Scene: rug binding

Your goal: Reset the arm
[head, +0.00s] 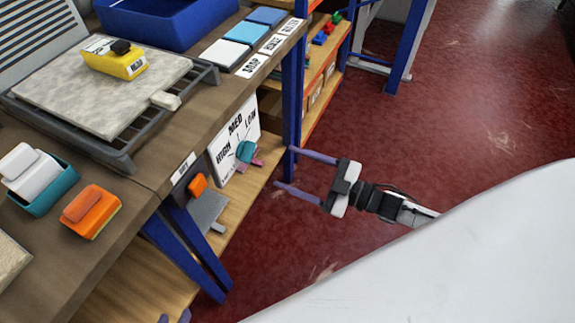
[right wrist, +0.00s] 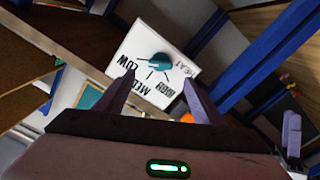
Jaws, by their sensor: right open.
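My right gripper (head: 306,176) reaches in from the right in the head view, over the red floor beside the workbench. Its two purple fingers are spread wide with nothing between them. In the right wrist view the open fingers (right wrist: 160,95) frame a white panel, which appears upside down and tilted. That panel (head: 226,153) stands on the lower shelf with HIGH, MED and LOW marks and a teal knob (head: 246,152); the fingers are apart from it. Only purple tips of my left gripper (head: 175,317) show at the bottom edge; it also shows at the right edge of the wrist view (right wrist: 291,137).
The bench holds a blue bin (head: 160,22), a stone slab (head: 95,95) with a yellow block (head: 115,60), a teal tray (head: 42,200) and an orange block (head: 91,211). Blue posts (head: 292,95) border the shelf. The red floor (head: 470,100) at right is open.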

